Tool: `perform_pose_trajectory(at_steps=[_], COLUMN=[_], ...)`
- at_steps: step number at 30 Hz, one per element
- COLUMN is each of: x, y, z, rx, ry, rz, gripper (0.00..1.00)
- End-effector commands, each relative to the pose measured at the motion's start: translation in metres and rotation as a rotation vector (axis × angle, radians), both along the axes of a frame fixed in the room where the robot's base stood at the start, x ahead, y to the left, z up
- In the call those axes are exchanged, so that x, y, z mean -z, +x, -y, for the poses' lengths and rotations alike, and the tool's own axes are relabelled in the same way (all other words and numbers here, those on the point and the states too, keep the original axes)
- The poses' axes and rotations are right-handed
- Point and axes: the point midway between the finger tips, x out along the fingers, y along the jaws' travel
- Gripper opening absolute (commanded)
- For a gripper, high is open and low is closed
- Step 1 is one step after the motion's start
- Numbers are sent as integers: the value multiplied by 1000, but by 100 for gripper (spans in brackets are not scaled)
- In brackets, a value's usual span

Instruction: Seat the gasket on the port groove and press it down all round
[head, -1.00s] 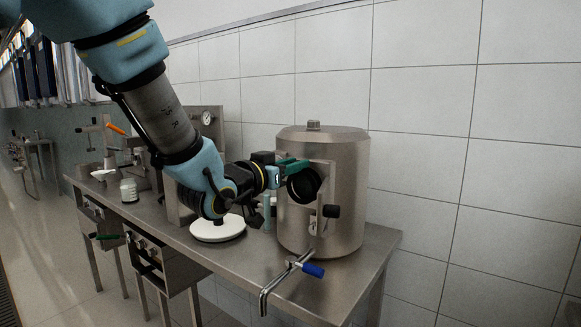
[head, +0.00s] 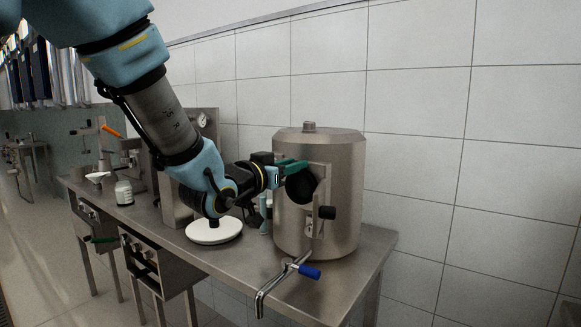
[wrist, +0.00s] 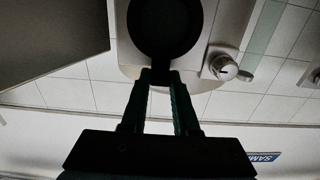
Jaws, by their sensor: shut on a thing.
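The gasket (head: 301,187) is a black round piece in front of the upright port plate (head: 321,188) on the steel separator drum (head: 342,215). My gripper (head: 298,165) has green fingers and comes from the left, shut on the gasket's edge. In the wrist view, the fingers (wrist: 161,76) close on a small dark tab of the gasket (wrist: 166,28), which covers the middle of the pale port plate (wrist: 202,45). The groove is hidden behind the gasket. I cannot tell whether the gasket touches the plate or sits in the groove.
A pipe with a blue handle (head: 309,272) sticks out at the drum's foot. A white round piece (head: 214,230) lies on the steel bench (head: 240,272) below my arm. The bench's front stretch is clear.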

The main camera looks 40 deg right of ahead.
Motion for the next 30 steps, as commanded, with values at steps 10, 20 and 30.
perform_pose_trajectory(at_steps=[10, 20, 30], x=[0, 0, 0], y=[1, 2, 2], z=[6, 10, 9], rx=[1, 1, 0], ry=[-1, 0, 0], rz=[0, 0, 0], gripper=[0, 49, 64])
